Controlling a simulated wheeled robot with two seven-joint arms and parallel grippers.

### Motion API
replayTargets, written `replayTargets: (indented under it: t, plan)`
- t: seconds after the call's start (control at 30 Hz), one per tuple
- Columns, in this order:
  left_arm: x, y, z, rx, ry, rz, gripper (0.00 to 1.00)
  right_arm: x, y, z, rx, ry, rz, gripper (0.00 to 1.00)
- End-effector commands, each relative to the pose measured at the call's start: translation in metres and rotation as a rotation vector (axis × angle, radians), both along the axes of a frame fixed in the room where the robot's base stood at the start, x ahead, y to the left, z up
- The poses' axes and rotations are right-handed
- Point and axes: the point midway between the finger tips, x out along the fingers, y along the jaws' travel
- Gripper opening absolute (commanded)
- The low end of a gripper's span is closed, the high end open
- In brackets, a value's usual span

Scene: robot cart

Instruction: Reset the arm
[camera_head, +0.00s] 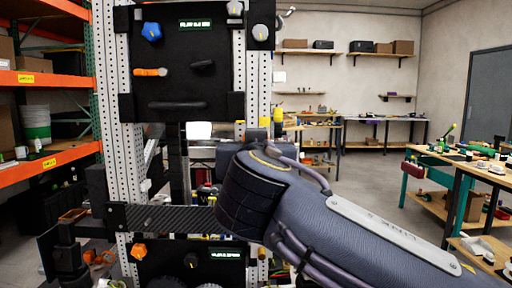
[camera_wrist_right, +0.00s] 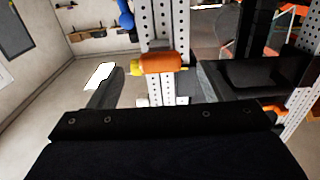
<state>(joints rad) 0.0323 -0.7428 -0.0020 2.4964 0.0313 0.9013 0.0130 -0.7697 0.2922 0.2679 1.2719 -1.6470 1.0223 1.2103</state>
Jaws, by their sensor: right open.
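My right arm (camera_head: 350,215) comes in from the lower right in the head view. It reaches up and left across the front of a white perforated frame. Its dark wrist end (camera_head: 245,190) is near the frame's right post, and the fingers cannot be made out there. In the right wrist view my right gripper (camera_wrist_right: 160,76) is open, with its two dark fingers apart. An orange cylinder with a yellow end (camera_wrist_right: 160,63) shows between the fingertips; I cannot tell whether it touches them. My left gripper is not seen.
The frame's post (camera_head: 118,110) carries an upper black panel (camera_head: 180,85) with a blue knob (camera_head: 152,31) and orange handle (camera_head: 150,72). A lower panel has an orange knob (camera_head: 138,251). Orange racks (camera_head: 45,78) stand left, a cluttered workbench (camera_head: 465,165) right. Open floor (camera_head: 385,185) lies between.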

Motion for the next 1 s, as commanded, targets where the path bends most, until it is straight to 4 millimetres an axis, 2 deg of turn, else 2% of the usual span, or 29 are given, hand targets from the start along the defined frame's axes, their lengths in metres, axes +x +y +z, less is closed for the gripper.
replayTargets:
  t: [0.17, 0.43, 0.57, 0.67, 0.77, 0.8, 0.87, 0.9, 1.0]
  plan:
    - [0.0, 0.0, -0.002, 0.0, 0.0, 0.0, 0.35, -0.015, 0.0, 0.0, 0.0, 0.0, 0.001, 0.74]
    - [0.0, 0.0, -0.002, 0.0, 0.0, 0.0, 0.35, -0.016, -0.002, -0.002, -0.003, 0.005, -0.002, 0.74]
    - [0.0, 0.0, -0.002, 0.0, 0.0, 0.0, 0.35, -0.012, -0.029, -0.023, -0.034, 0.077, -0.025, 0.74]
    - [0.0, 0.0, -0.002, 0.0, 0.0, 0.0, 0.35, -0.013, -0.073, -0.063, -0.08, 0.206, -0.05, 0.74]
    - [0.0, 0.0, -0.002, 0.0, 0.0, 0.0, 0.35, -0.024, -0.125, -0.119, -0.118, 0.378, -0.07, 0.74]
    - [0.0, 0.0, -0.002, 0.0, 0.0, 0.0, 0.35, -0.032, -0.144, -0.142, -0.126, 0.449, -0.073, 0.74]
    - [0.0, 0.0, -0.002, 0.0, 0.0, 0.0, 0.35, -0.049, -0.17, -0.176, -0.127, 0.553, -0.071, 0.74]
    - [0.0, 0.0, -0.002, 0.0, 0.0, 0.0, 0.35, -0.062, -0.186, -0.2, -0.119, 0.622, -0.068, 0.74]
    - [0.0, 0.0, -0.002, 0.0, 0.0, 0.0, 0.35, -0.101, -0.217, -0.256, -0.077, 0.783, -0.046, 0.74]
